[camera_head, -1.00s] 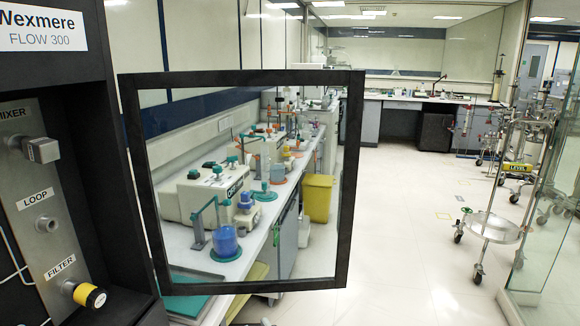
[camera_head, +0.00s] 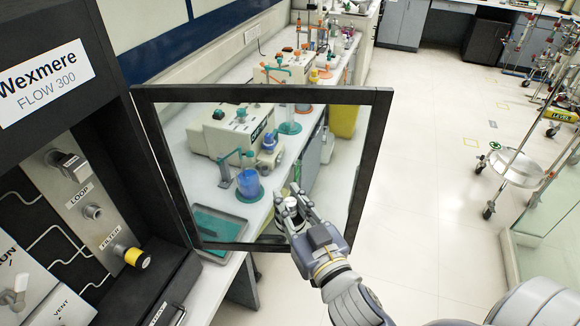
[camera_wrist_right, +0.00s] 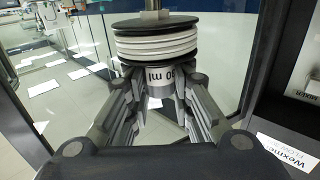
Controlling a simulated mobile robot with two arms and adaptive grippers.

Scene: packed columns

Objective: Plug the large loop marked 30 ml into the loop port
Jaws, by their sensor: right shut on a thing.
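My right gripper (camera_head: 297,207) is shut on the large loop, a spool of white coils between black discs (camera_wrist_right: 155,40). Its grey hub carries a "ml" label (camera_wrist_right: 161,76), upside down in the right wrist view; the number looks like 30. In the head view the loop (camera_head: 289,204) is small and partly hidden by the fingers. The loop port (camera_head: 92,211) is a round metal fitting below the LOOP label on the grey panel at left. It looks empty. The loop is well apart from it, to its right. My left gripper is not in view.
A bench with glassware is behind the glass.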

